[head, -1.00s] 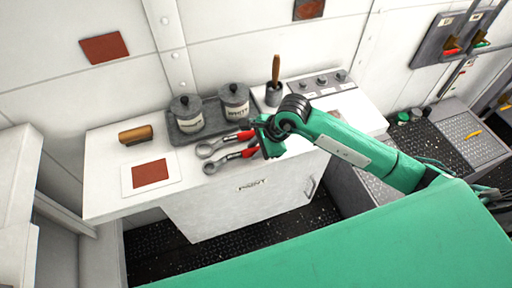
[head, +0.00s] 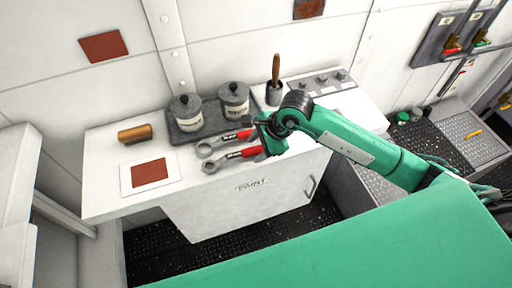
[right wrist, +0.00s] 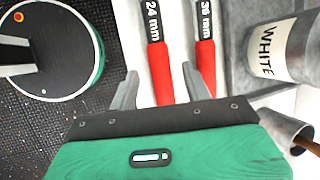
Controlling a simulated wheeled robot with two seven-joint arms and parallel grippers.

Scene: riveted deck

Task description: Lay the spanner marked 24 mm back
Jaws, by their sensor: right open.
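The 24 mm spanner (head: 238,156) lies on the white worktop near its front edge, its red handle toward my right gripper (head: 265,149). In the right wrist view its marked handle (right wrist: 158,62) runs between the two spread fingers of my right gripper (right wrist: 167,84), with gaps on both sides. The 36 mm spanner (head: 236,137) lies beside it, nearer the dark tray. Its handle (right wrist: 205,56) shows partly behind the right finger in the right wrist view. My left gripper is out of view.
The dark tray (head: 213,132) holds two lidded jars, one marked WHITE (right wrist: 270,55). A cup with a wooden-handled tool (head: 274,94) stands to its right. A brown block (head: 135,134) and a white-bordered rust-red square (head: 150,173) occupy the left worktop.

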